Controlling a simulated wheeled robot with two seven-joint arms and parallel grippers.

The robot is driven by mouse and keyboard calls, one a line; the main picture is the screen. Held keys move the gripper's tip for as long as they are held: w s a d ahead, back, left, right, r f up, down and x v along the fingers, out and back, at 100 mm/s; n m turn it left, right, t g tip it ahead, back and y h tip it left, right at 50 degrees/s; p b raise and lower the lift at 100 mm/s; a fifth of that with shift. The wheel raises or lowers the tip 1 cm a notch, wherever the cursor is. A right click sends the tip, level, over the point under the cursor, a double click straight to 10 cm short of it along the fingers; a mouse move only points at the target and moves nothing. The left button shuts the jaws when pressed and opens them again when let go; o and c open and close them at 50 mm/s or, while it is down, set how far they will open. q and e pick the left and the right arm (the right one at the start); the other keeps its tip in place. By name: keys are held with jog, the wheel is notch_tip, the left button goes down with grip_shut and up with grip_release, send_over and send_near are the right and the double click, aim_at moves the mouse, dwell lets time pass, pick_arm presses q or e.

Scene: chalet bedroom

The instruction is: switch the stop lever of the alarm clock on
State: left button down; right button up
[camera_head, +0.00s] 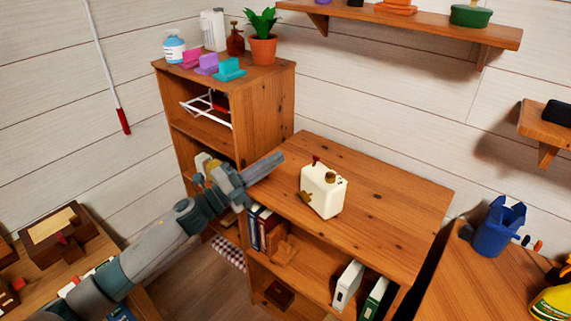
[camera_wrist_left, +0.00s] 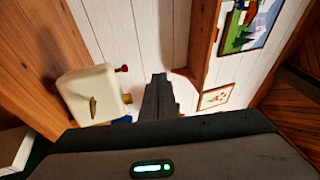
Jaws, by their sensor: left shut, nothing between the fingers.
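The alarm clock (camera_head: 322,192) is a cream, boxy body standing on top of the low wooden cabinet (camera_head: 390,205). A small red knob sticks up at its top left, and brass-coloured parts show on its top and lower left. My left gripper (camera_head: 274,163) is shut and empty, to the left of the clock and apart from it in the head view. In the left wrist view the clock (camera_wrist_left: 90,95) is left of my shut fingers (camera_wrist_left: 160,90), with its red knob and a brass part on the side facing them. My right gripper is not in view.
A taller shelf (camera_head: 270,85) with a potted plant (camera_head: 263,38) and bottles stands behind on the left. A wall shelf (camera_head: 420,22) hangs above. A desk with a blue cup (camera_head: 496,232) is at right. The cabinet top around the clock is clear.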

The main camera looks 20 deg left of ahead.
pick_arm(q)
jog(key=shift+s+a+r, duration=0.3)
jog(key=shift+s+a, duration=0.45)
jog(key=shift+s, duration=0.2)
